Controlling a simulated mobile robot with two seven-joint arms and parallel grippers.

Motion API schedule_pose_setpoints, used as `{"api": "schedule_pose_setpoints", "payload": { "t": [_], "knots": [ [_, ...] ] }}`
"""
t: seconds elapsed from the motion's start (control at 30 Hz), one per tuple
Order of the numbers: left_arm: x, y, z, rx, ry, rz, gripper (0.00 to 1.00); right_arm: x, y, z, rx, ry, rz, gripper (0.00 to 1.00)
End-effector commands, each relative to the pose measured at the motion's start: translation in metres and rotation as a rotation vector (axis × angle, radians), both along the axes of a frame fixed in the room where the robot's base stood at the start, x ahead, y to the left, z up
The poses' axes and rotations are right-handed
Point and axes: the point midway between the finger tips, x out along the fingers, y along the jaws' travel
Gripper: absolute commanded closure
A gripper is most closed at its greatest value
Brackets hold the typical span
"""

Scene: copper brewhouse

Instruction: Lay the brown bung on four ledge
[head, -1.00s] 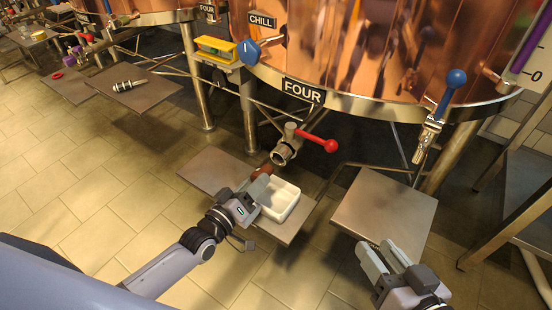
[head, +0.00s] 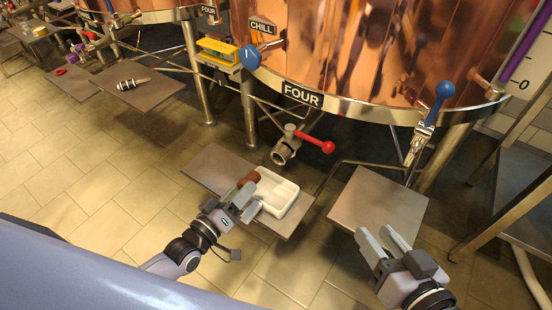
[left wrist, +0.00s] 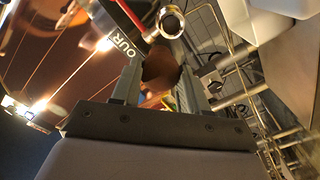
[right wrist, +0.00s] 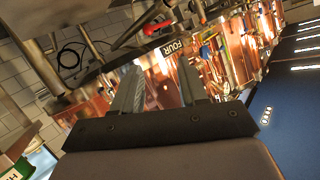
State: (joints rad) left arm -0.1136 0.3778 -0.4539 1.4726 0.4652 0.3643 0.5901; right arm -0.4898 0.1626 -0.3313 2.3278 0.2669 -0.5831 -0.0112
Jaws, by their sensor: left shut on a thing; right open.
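My left gripper (head: 246,195) is shut on the brown bung (head: 249,178), which sticks out beyond its fingertips. The bung is above the ledge (head: 210,167) under the tank marked FOUR, beside the white tray (head: 289,187). I cannot tell whether the bung touches anything below. In the left wrist view the bung (left wrist: 160,66) sits between the fingers, in front of the steel outlet (left wrist: 171,22). My right gripper (head: 385,242) is open and empty, near the front edge of a second ledge (head: 380,200) to the right.
The outlet valve (head: 284,150) with its red handle (head: 316,144) hangs behind the bung. The white tray fills much of the ledge's right part; its left part is bare. A blue-handled tap (head: 432,115) is above the second ledge. Steel legs stand behind.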

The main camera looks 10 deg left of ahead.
Motion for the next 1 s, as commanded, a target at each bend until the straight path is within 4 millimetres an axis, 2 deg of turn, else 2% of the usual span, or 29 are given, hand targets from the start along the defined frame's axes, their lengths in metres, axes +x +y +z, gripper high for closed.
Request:
{"api": "schedule_pose_setpoints", "payload": {
  "t": [0.33,0.47,0.57,0.7,0.77,0.87,1.0],
  "knots": [
    [0.000,-0.001,0.001,-0.002,-0.002,-0.001,1.00,0.000,0.000,0.000,0.000,0.000,-0.001,0.57],
    [-0.001,-0.010,0.010,-0.012,-0.003,-0.011,1.00,0.000,-0.002,-0.004,-0.013,0.004,-0.005,0.57],
    [-0.003,-0.026,0.027,-0.025,-0.008,-0.028,1.00,-0.001,-0.006,-0.010,-0.036,0.010,-0.015,0.57],
    [-0.006,-0.046,0.064,-0.038,-0.016,-0.032,1.00,-0.003,-0.014,-0.025,-0.086,0.025,-0.034,0.57],
    [-0.008,-0.049,0.082,-0.036,-0.019,-0.020,1.00,-0.004,-0.018,-0.031,-0.109,0.030,-0.042,0.57],
    [-0.011,-0.047,0.110,-0.030,-0.022,0.021,1.00,-0.007,-0.025,-0.042,-0.149,0.041,-0.054,0.57],
    [-0.016,-0.031,0.147,-0.019,-0.020,0.116,1.00,-0.010,-0.034,-0.056,-0.202,0.053,-0.071,0.57]
  ]
}}
